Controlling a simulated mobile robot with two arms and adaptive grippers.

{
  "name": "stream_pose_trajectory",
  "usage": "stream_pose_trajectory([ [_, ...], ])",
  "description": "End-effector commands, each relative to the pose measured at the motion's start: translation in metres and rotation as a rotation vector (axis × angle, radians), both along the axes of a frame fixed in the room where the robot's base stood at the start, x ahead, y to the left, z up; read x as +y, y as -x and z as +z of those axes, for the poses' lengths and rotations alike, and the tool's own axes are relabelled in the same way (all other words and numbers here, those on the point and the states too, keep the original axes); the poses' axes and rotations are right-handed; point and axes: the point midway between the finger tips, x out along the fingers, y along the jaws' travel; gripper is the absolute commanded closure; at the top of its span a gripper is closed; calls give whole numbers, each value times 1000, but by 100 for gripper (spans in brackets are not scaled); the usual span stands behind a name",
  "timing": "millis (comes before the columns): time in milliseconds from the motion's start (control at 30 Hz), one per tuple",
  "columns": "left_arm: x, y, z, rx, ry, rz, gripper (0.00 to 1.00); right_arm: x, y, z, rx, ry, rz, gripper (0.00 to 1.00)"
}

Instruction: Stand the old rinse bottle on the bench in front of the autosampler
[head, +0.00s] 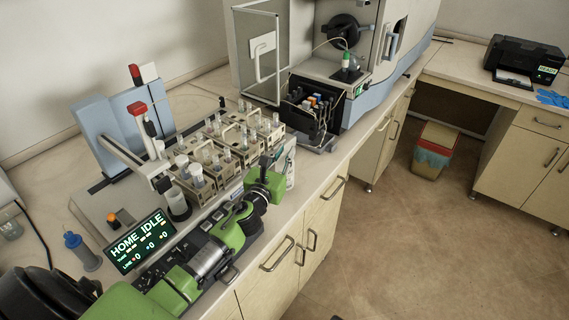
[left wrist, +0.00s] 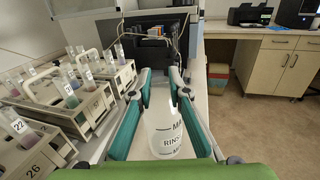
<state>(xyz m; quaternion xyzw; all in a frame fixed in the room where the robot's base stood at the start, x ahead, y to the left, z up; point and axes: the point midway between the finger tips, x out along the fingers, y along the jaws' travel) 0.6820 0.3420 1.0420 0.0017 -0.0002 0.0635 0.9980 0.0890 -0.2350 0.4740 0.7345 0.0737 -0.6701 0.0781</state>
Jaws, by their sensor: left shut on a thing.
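The rinse bottle (left wrist: 168,132) is whitish and translucent, with RINSE and level marks on it. It sits between the two fingers of my left gripper (left wrist: 161,84), which is shut on it. In the head view the left gripper (head: 275,165) is at the front right of the autosampler (head: 92,205), and part of the bottle (head: 291,168) shows behind it near the bench's front edge. I cannot tell whether its base touches the bench (head: 327,165). The autosampler carries several vial racks and a display reading HOME IDLE. My right gripper is not in view.
A black holder with bottles (head: 310,112) stands beyond the racks, before the spectrometer (head: 376,85). A blue-grey bottle (head: 82,252) stands left of the display. Bench top is clear right of my gripper, up to the front edge. A bin (head: 433,150) stands on the floor.

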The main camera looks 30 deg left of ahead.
Motion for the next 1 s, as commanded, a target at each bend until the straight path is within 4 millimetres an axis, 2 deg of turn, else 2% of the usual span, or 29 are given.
stream_pose_trajectory([
  [33, -2, 1, -13, 3, 6, 1, 100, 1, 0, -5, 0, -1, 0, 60],
  [167, -1, 1, -26, 2, 4, 1, 100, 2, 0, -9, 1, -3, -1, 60],
  [567, -1, 2, -31, 2, 0, 0, 100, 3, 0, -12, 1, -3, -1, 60],
  [600, -1, 2, -32, 2, 0, 0, 81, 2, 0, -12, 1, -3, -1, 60],
  [667, -1, 2, -31, 3, 0, 0, 67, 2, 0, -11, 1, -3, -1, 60],
  [1000, -1, 2, -30, 3, 0, 0, 67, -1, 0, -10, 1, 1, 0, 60],
])
